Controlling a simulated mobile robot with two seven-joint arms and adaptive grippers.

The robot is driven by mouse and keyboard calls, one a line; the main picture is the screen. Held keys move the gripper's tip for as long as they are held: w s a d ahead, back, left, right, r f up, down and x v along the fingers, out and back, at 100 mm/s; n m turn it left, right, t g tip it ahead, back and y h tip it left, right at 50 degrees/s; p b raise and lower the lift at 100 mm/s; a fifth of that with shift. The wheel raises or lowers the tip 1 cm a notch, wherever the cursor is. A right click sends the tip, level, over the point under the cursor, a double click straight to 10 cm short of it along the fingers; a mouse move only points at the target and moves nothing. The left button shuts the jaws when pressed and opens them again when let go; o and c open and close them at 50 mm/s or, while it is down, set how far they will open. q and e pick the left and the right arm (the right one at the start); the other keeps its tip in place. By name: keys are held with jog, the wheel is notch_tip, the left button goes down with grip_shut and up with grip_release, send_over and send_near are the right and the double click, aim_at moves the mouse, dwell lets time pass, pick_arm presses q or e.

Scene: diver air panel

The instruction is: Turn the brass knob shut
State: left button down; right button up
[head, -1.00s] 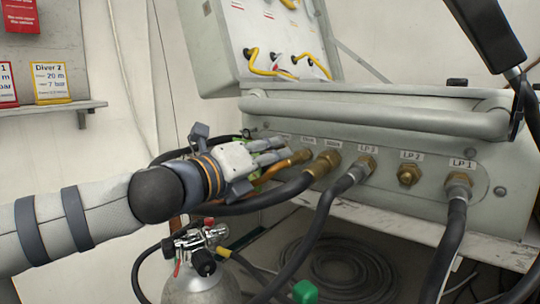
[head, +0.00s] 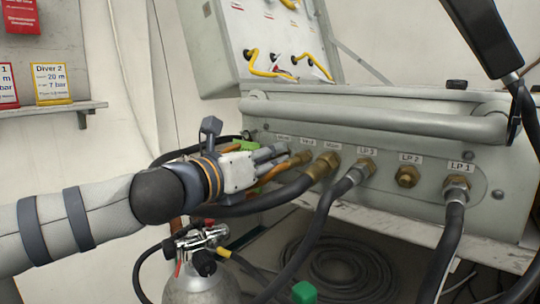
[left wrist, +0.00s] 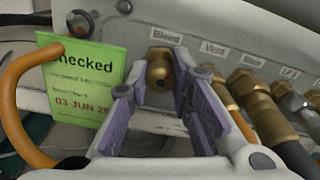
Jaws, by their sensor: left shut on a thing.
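The brass knob (left wrist: 159,72) sits on the panel front under the "Bleed" label in the left wrist view. My left gripper (left wrist: 160,88) is shut on it, with a grey-purple finger on either side. In the head view the left gripper (head: 285,154) reaches in from the left to the panel's left end, and its fingers hide the knob. My right gripper is not in view.
A row of brass fittings with black hoses (head: 318,225) runs right of the knob. A green "Checked" tag (left wrist: 85,85) and an orange hose (left wrist: 20,105) are close left of the fingers. A gas cylinder (head: 195,285) stands below my arm.

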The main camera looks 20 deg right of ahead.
pick_arm(q)
jog(key=m, duration=1.1)
jog(key=shift+m, duration=0.3)
dwell(0.5)
jog(key=c, duration=1.7)
grip_release()
jog(key=v, duration=1.2)
